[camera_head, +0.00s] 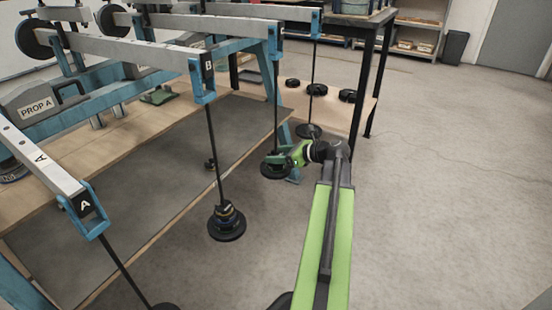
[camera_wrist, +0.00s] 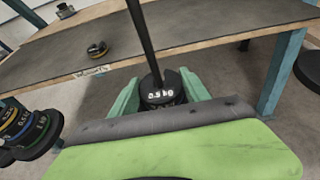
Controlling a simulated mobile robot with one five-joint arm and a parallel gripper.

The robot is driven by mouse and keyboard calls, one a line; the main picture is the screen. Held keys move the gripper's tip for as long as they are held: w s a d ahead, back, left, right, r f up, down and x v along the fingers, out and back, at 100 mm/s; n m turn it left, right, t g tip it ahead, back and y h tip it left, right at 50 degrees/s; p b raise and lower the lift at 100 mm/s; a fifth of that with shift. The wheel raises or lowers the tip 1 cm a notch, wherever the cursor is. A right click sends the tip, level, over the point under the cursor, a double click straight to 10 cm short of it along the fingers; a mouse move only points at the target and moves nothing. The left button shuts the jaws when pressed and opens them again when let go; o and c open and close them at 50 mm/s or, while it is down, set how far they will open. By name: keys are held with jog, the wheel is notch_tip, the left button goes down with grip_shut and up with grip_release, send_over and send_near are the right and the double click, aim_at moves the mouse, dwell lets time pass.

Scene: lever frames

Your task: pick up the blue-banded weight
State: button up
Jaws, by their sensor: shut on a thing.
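My gripper (camera_head: 288,160) is at the lower end of the third hanger rod, right of hanger B. In the wrist view its green jaws (camera_wrist: 160,95) are shut on a black weight (camera_wrist: 162,92) on the rod, with a white label ending in ".5 kg". No blue band shows on the visible part of this weight. A stack of black weights (camera_head: 227,217) hangs on the hanger under lever B. It also shows at the left of the wrist view (camera_wrist: 22,130), where blue and yellow bands appear among the discs.
A dark-topped bench (camera_head: 150,190) runs along the left with blue lever frames. A small banded weight (camera_wrist: 97,50) lies on it. Another hanger plate (camera_head: 309,131) hangs behind my gripper. Several black weights (camera_head: 318,90) sit on a shelf behind. Floor at right is clear.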

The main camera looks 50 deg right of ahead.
jog(key=c, duration=0.7)
jog(key=shift+o, duration=0.2)
jog(key=shift+r, duration=0.1)
jog(key=shift+r+p, duration=0.25)
jog(key=shift+p, duration=0.15)
notch_tip(320, 180, up, 3)
jog(key=p, duration=0.3)
jog(key=shift+r, duration=0.1)
jog(key=s+d, duration=0.4)
jog(key=s, duration=1.3)
jog(key=shift+s+d, duration=0.15)
jog(key=shift+s, duration=0.1)
